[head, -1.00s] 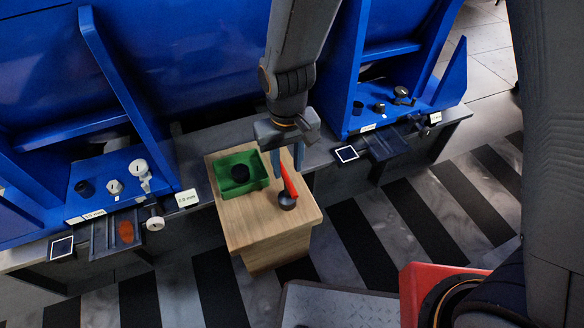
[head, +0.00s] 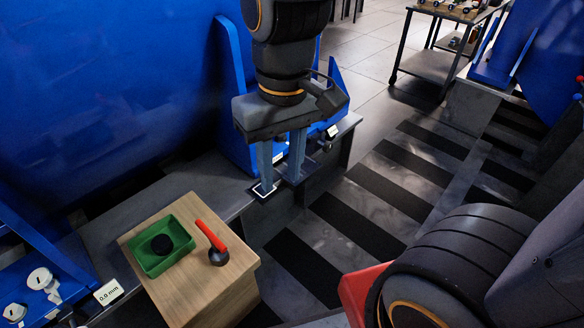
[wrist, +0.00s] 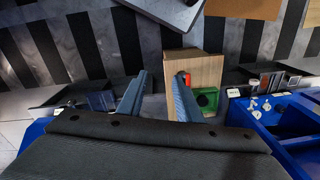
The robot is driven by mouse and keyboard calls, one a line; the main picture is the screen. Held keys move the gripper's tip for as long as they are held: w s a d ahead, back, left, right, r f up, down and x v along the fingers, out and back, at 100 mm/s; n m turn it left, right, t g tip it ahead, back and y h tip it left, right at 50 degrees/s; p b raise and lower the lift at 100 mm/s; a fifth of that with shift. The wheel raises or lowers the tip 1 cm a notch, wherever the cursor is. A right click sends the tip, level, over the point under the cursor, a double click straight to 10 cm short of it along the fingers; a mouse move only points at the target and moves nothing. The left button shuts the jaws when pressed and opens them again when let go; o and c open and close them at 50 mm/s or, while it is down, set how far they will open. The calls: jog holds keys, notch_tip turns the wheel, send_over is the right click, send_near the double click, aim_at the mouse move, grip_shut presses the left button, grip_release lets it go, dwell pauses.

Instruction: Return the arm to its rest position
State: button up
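My gripper (head: 279,180) hangs in the upper middle of the head view with its two blue-grey fingers apart and nothing between them. In the wrist view the fingers (wrist: 154,97) are also spread and empty. It is to the right of and above the wooden block (head: 215,280), in front of the blue fixture. A red-handled tool with a dark round end (head: 212,237) lies on the wooden block, beside a green tray (head: 178,262) that holds a black round part (head: 162,244).
A blue station with white parts (head: 40,278) and a "0.9 mm" label (head: 108,292) is at lower left. A dark trolley (head: 430,64) stands at the back right.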

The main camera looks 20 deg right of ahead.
jog(key=shift+s+d+r, duration=0.6)
jog(key=shift+s+d, duration=0.15)
jog(key=shift+s, duration=0.2)
dwell(0.3)
jog(key=d+r+m+p, duration=0.3)
jog(key=d+r+p, duration=0.6)
jog(key=p, duration=1)
jog(key=shift+d+r+h, duration=0.3)
jog(key=shift+r, duration=0.6)
